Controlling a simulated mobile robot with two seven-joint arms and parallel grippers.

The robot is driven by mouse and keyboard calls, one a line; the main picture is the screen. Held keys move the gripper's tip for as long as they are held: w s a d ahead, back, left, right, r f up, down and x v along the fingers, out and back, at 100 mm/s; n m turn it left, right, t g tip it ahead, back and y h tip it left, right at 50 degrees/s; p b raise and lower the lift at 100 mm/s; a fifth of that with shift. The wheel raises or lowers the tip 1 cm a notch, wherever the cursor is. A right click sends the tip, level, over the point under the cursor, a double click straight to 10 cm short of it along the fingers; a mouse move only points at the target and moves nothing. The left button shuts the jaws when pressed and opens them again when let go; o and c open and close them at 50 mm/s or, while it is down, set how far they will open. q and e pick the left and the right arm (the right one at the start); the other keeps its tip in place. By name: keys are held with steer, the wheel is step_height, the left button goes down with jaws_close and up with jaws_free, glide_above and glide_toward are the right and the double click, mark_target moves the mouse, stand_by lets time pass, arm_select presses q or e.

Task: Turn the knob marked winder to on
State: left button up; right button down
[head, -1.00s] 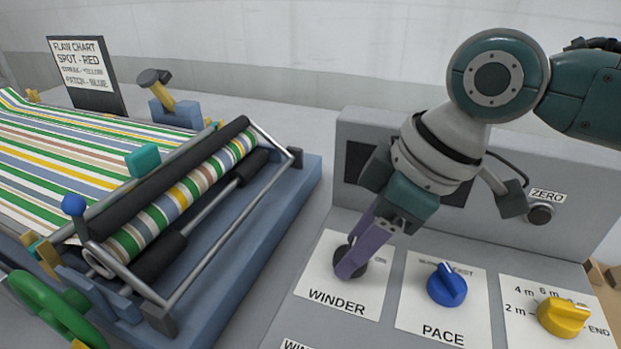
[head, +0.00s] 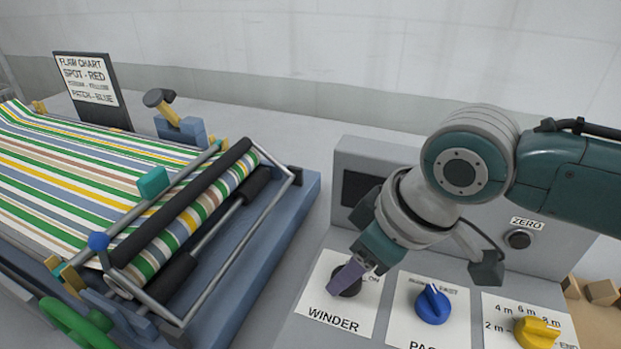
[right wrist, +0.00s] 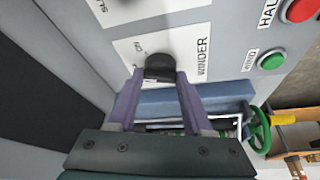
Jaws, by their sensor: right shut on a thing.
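The winder knob (head: 347,284) is a dark round knob on a white card marked WINDER on the grey panel. An ON mark shows at the card's upper right in the head view. My right gripper (head: 345,276) is shut on this knob, its purple fingers angled down onto it. In the right wrist view the knob (right wrist: 160,67) sits between the two purple fingertips, with ON printed near it. The fingers and knob body hide the other marks, and I cannot tell where the knob points. My left gripper is not in view.
A blue pace knob (head: 432,304) and a yellow knob (head: 536,332) stand to the right on the same panel. The striped-fabric roller machine (head: 190,220) is on the left. Red (right wrist: 300,10) and green (right wrist: 271,60) buttons show in the right wrist view.

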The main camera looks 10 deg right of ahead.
steer(key=m+p, duration=0.1)
steer(key=m+h+p, duration=0.1)
steer(key=m+p, duration=0.1)
steer(key=shift+s+a+r+m+t+p, duration=0.15)
steer(key=shift+a+r+m+t+p, duration=0.15)
steer(key=shift+m+t, duration=0.1)
steer(key=shift+f+m+h+p, duration=0.15)
steer(key=shift+m+h+p, duration=0.5)
steer(key=shift+m, duration=0.55)
steer(key=shift+f+m+h+p, duration=0.1)
steer(key=shift+m+h+p, duration=0.3)
steer(key=shift+m, duration=0.7)
steer(key=shift+c, duration=1.6)
jaws_free()
